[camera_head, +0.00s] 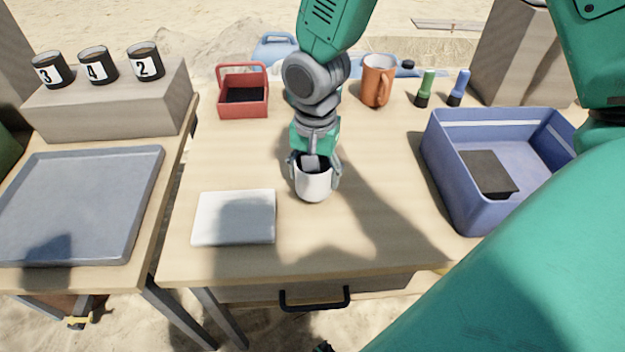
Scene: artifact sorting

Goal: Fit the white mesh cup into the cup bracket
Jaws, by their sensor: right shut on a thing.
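A white cup (313,187) with a dark inside is in the middle of the wooden table. My right gripper (314,170) comes down over it from above, with a finger on each side, and is shut on it. The cup is upright. I cannot tell whether its base touches the table or is just above it, and the mesh is too fine to make out. I cannot pick out a cup bracket for certain in this view. My left gripper is not in view.
A white flat slab (234,219) lies left of the cup. A red basket (243,109), an orange mug (377,82) and a blue crate (447,178) stand around it. Numbered dark cups (97,66) stand on a block behind a grey tray (80,200). The front middle is clear.

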